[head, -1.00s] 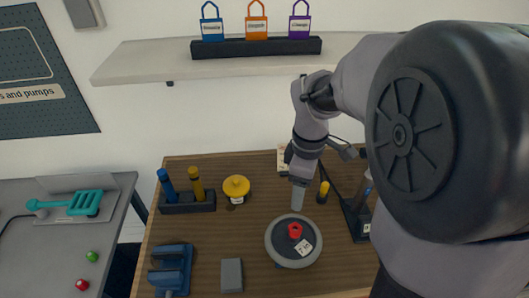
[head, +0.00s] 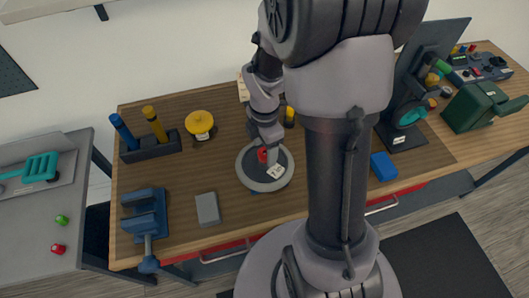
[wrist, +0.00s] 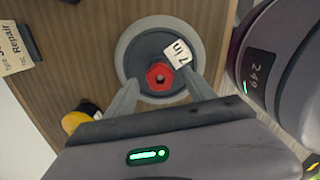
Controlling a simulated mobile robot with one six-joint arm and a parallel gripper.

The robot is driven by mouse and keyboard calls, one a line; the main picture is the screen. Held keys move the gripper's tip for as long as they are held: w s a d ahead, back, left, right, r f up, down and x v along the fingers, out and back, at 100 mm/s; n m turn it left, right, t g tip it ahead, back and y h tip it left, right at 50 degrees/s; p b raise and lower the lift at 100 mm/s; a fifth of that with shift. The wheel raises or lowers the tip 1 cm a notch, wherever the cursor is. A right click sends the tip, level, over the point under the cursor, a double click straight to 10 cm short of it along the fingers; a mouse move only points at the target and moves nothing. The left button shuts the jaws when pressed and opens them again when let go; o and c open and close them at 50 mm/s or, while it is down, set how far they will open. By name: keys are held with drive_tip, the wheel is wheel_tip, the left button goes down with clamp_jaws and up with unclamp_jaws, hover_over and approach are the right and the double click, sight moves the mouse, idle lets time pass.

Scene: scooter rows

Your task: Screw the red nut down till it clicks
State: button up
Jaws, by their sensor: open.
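The red nut (head: 262,155) sits at the middle of a small wheel (head: 248,177) that lies flat on the wooden bench. The wheel has a light grey rim and a dark centre with a white "7 in" label. In the wrist view the hexagonal nut (wrist: 160,77) shows a dark hole, and the wheel's rim (wrist: 124,45) rings it. My gripper (wrist: 160,82) is open, with one finger on each side of the nut. Gaps show between fingers and nut. In the head view my gripper (head: 272,147) is just over the wheel and partly hides it.
A grey block (head: 207,208) and a blue vise (head: 146,212) stand left of the wheel. Behind are a yellow-topped pot (head: 200,124) and a holder with blue and yellow tools (head: 150,146). A yellow-capped item (wrist: 75,122) is near my left finger.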

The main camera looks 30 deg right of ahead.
drive_tip(key=shift+f, duration=0.55)
clamp_jaws()
drive_tip(key=m+b, duration=0.1)
drive_tip(key=m, duration=0.4)
drive_tip(key=m+b, duration=0.1)
drive_tip(key=m, duration=0.4)
drive_tip(key=shift+m+b, duration=0.3)
drive_tip(key=shift+b, duration=0.05)
drive_tip(key=m+b, duration=0.1)
drive_tip(key=m, duration=0.5)
drive_tip(key=shift+b, duration=0.35)
drive_tip(key=m+b, duration=0.1)
drive_tip(key=m, duration=0.4)
